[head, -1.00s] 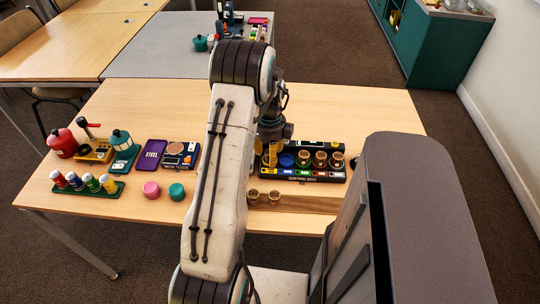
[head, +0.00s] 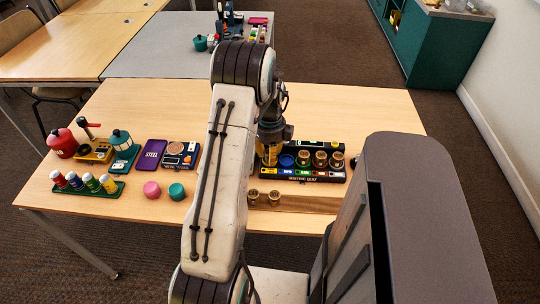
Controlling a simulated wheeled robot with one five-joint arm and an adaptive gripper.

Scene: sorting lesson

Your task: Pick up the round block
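My gripper (head: 270,155), with yellow fingers, points down at the left end of a black tray (head: 318,177) with coloured slots. My arm hides part of it, and I cannot tell whether the fingers are apart or hold anything. Several brass round pieces stand in the tray, one of them here (head: 320,159); a blue slot (head: 287,160) looks empty. Two small brass round pieces, left (head: 253,196) and right (head: 274,197), stand on a wooden strip in front of the tray. A pink round piece (head: 152,189) and a teal round piece (head: 177,191) sit left of my arm. Which one is the round block is unclear.
At the table's left stand a red pot (head: 62,143), a rack of small bottles (head: 88,189), a teal moka pot (head: 121,140), a purple "STEEL" card (head: 151,154) and a dark boxed device (head: 181,155). The table's back right (head: 370,112) is clear.

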